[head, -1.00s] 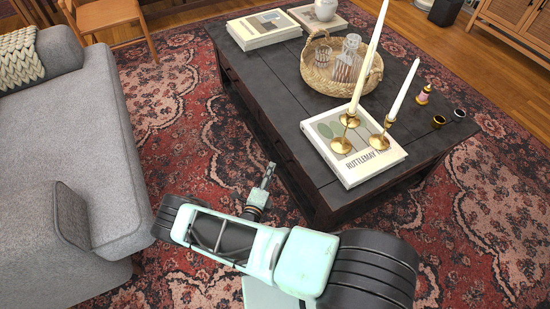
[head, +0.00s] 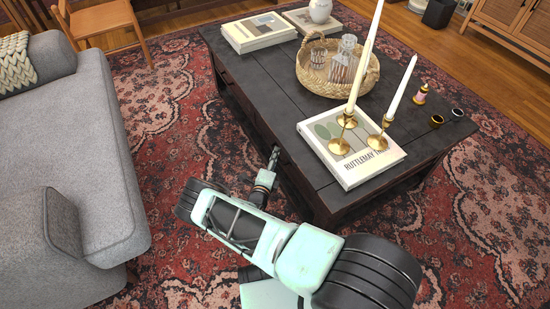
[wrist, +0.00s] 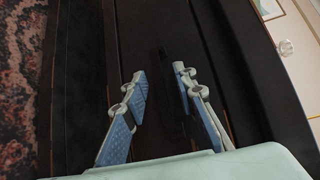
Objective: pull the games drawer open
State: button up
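The dark wooden coffee table (head: 262,72) stands in front of me, with its long side facing my arm. My gripper (head: 274,156) is low beside that side in the head view. In the wrist view my gripper (wrist: 161,78) has its two blue-padded fingers apart, with a clear gap between them. A dark wooden front (wrist: 150,32) of the table lies ahead of the fingertips. It is too dark to make out a handle or the drawer's edges clearly, and I cannot tell whether the fingertips touch it. No drawer stands out visibly from the table.
On the table are a book (head: 370,168) with two brass candlesticks, a wicker tray (head: 312,78) with glassware, and more books (head: 258,34). A grey sofa (head: 85,140) stands at the left. Patterned rug (head: 180,120) lies open between sofa and table.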

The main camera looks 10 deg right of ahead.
jog(key=shift+c, duration=0.6)
grip_shut()
jog(key=shift+a, duration=0.1)
